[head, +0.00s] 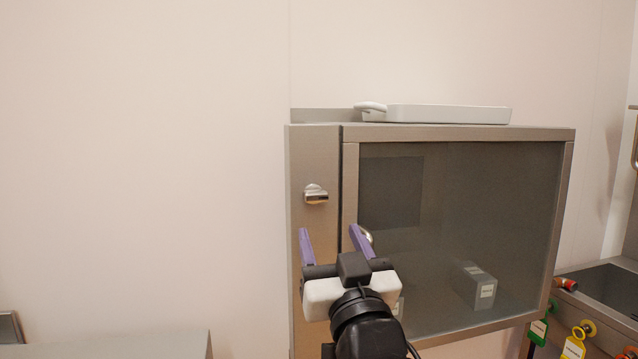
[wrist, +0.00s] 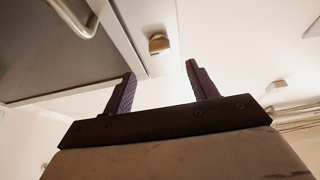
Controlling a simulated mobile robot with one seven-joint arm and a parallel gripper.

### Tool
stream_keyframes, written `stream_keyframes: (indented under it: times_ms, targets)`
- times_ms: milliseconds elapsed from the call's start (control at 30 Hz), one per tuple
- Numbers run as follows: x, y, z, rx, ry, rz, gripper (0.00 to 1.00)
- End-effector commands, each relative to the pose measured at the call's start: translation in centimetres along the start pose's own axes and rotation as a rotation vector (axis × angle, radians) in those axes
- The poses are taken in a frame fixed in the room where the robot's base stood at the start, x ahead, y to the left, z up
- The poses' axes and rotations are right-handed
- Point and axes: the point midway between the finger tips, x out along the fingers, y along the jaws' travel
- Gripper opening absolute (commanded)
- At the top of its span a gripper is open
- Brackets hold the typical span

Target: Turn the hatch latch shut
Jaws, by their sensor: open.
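The hatch latch (head: 316,194) is a small silver knob with a flat bar lying roughly level, on the metal strip left of the hatch. It also shows in the wrist view (wrist: 159,43), just beyond and between the fingertips. The hatch (head: 470,225) is a dark glass door in a metal frame; it looks closed or nearly so, with a dark gap along its left edge. Its curved handle (wrist: 76,14) is mostly hidden by a finger in the head view. My gripper (head: 328,234) has purple fingers spread apart, empty, below the latch and not touching it.
A white flat object (head: 440,114) with a rounded handle lies on top of the cabinet. A grey labelled box (head: 474,286) shows behind the glass. Tagged fittings, green (head: 538,328) and yellow (head: 575,345), are at lower right. The wall left of the cabinet is clear.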

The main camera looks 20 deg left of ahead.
Motion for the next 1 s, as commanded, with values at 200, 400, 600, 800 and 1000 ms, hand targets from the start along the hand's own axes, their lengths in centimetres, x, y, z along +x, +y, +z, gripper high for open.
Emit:
stream_keyframes:
  times_ms: [200, 400, 600, 800, 1000]
  targets:
    - [4.3, 0.0, -0.2, 0.003, -0.003, -0.001, 0.58]
    - [7.4, 0.0, -0.1, 0.001, -0.002, 0.0, 0.58]
    - [8.6, 0.0, 0.0, 0.001, -0.001, 0.0, 0.58]
    - [8.6, 0.0, 0.1, 0.0, 0.0, 0.0, 0.58]
    - [8.6, 0.0, 0.1, 0.0, 0.0, 0.001, 0.41]
